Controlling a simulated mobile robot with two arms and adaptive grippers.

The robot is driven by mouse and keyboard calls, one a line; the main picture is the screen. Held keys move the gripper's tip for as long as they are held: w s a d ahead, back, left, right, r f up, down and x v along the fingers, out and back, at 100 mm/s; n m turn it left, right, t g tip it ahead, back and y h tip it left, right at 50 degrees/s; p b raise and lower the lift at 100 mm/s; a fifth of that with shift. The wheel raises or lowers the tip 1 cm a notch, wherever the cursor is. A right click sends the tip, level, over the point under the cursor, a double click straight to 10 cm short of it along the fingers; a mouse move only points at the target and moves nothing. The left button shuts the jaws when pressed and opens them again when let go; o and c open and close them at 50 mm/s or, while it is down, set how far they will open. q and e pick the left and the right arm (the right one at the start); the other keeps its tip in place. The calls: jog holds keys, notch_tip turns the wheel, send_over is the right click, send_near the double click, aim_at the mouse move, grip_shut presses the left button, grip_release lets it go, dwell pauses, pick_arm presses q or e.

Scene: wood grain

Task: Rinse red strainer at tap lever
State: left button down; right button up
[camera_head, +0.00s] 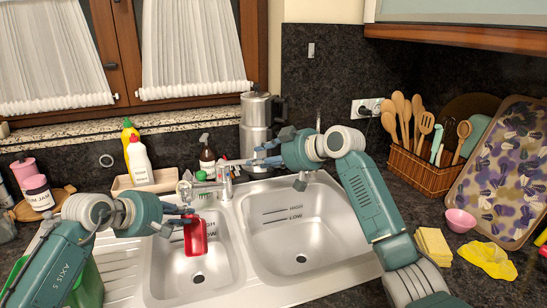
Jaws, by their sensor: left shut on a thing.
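The red strainer (195,237) hangs over the left sink basin, held by my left gripper (187,222), which is shut on it. The strainer is tilted with its flat face towards the camera. The chrome tap (225,183) stands at the back of the sink, behind and to the right of the strainer. Its lever is small and hard to make out. My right gripper (262,155) points left, above the back of the right basin, to the right of the tap. It holds nothing that I can see, and its finger gap is unclear.
A metal coffee pot (256,125), a brown bottle (207,158) and a white bottle (139,162) stand behind the sink. A utensil basket (428,172), a pink bowl (460,220) and yellow cloths (487,259) are on the right counter. The right basin (305,235) is empty.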

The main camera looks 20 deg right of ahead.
aim_at(244, 160)
jog(key=v, duration=0.6)
jog(key=shift+f, duration=0.1)
jog(key=shift+a, duration=0.1)
dwell(0.5)
